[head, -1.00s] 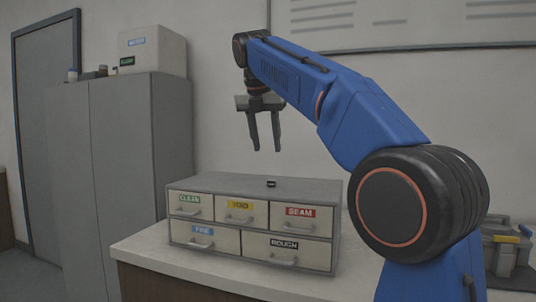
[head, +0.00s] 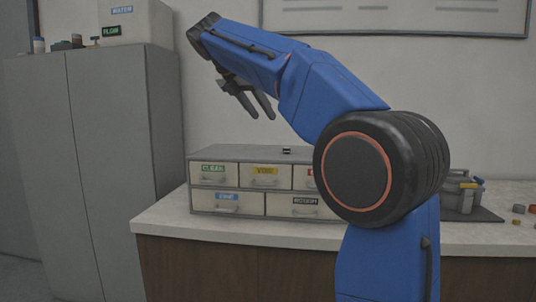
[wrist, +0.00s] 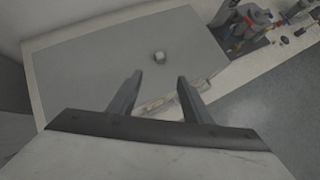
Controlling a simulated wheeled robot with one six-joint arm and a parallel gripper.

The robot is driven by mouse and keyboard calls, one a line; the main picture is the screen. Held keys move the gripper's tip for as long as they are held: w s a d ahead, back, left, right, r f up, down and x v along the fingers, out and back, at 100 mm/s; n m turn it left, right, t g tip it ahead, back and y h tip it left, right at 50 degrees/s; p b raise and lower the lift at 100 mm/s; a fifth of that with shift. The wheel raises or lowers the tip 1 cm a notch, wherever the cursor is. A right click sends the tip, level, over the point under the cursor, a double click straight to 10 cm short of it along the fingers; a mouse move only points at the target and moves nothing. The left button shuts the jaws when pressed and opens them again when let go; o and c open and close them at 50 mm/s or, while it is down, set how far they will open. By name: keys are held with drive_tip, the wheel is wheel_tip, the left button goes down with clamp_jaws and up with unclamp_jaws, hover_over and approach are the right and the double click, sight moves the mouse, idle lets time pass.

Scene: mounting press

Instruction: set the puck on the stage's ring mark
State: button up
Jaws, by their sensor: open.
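A small dark piece with a pale top, which looks like the puck (head: 287,150), sits on top of the grey drawer cabinet (head: 235,152). In the wrist view the puck (wrist: 158,57) lies on the cabinet's flat grey top, beyond my fingertips. My gripper (head: 263,116) is open and empty, above and a little left of the puck in the head view, its fingers tilted down to the right. Both fingers of my gripper (wrist: 160,78) show apart in the wrist view. I cannot make out the stage or its ring mark.
The cabinet stands on a pale bench (head: 165,218). A grey toolbox (head: 458,202) and several small coloured pieces lie at the bench's right. A tall grey locker (head: 120,140) stands at left. My arm hides part of the cabinet's right side.

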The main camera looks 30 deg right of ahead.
approach(287, 148)
drive_tip(key=x, duration=0.3)
drive_tip(key=shift+w+a, duration=0.2)
drive_tip(key=shift+x, duration=2.8)
drive_tip(key=shift+w+d+r, duration=0.1)
drive_tip(key=shift+r, duration=0.05)
drive_tip(key=shift+c, duration=0.4)
clamp_jaws()
drive_tip(key=shift+r, duration=0.15)
